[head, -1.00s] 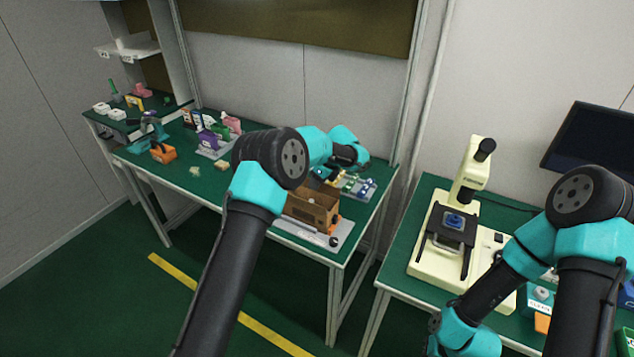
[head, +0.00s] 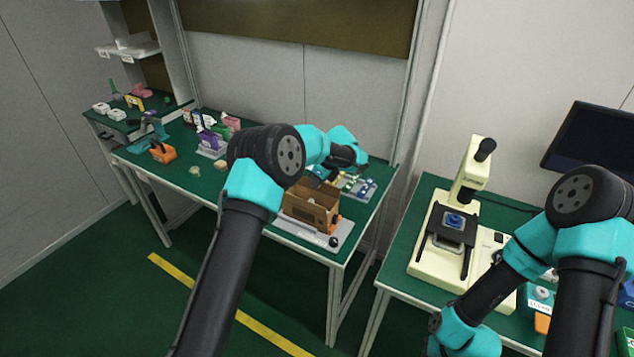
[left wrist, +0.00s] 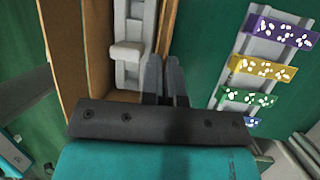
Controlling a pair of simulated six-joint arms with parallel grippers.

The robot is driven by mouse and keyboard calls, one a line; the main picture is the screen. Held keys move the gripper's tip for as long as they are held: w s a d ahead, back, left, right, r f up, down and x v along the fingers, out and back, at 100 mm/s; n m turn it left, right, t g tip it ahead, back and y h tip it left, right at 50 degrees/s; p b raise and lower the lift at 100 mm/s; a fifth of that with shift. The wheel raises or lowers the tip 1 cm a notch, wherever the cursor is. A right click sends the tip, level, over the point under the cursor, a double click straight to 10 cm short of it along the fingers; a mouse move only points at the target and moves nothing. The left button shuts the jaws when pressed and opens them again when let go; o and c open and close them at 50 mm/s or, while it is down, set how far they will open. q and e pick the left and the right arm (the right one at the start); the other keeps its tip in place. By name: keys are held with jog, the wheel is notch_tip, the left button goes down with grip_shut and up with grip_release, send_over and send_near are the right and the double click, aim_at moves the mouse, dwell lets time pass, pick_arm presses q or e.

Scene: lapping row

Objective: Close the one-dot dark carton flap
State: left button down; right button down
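The open brown carton (head: 311,212) stands on a pale board at the near right end of the left table. In the left wrist view, its brown wall or flap panels (left wrist: 66,45) show at the left, and a thin brown edge (left wrist: 167,28) runs up beside the fingertips. I cannot make out any dot marks, so I cannot tell which flap is which. My left gripper (left wrist: 164,62) has its two dark fingers together over the carton's edge, with nothing visible between them. In the head view it is mostly hidden behind my arm and the carton. My right gripper is out of view.
A rack with purple, yellow, green and blue strips (left wrist: 262,68) lies just right of the carton. The pale board (head: 340,232) carries a dark knob. A cream microscope (head: 462,215) stands on the right table. An orange item (head: 162,152) sits farther left.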

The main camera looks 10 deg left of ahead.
pick_arm(q)
jog(key=shift+s+a+n+t+h, duration=0.15)
jog(key=shift+s+t+h, duration=0.15)
jog(key=shift+t, duration=0.4)
jog(key=shift+s+a+n+t+h, duration=0.1)
jog(key=shift+s+n+t+h, duration=0.15)
jog(key=shift+t, duration=0.45)
jog(key=shift+s+f+t+h, duration=0.15)
jog(key=shift+s+t, duration=0.1)
jog(key=shift+t, duration=0.45)
jog(key=shift+s+t+h, duration=0.1)
jog(key=shift+s+t, duration=0.15)
jog(key=shift+t, duration=0.45)
jog(key=shift+a+n+t, duration=0.1)
jog(key=shift+n+t, duration=0.2)
jog(key=c, duration=1.8)
grip_release()
jog(key=o, duration=0.5)
jog(key=shift+c, duration=0.2)
jog(key=v, duration=1.7)
jog(key=shift+r, duration=0.35)
jog(key=shift+a, duration=0.1)
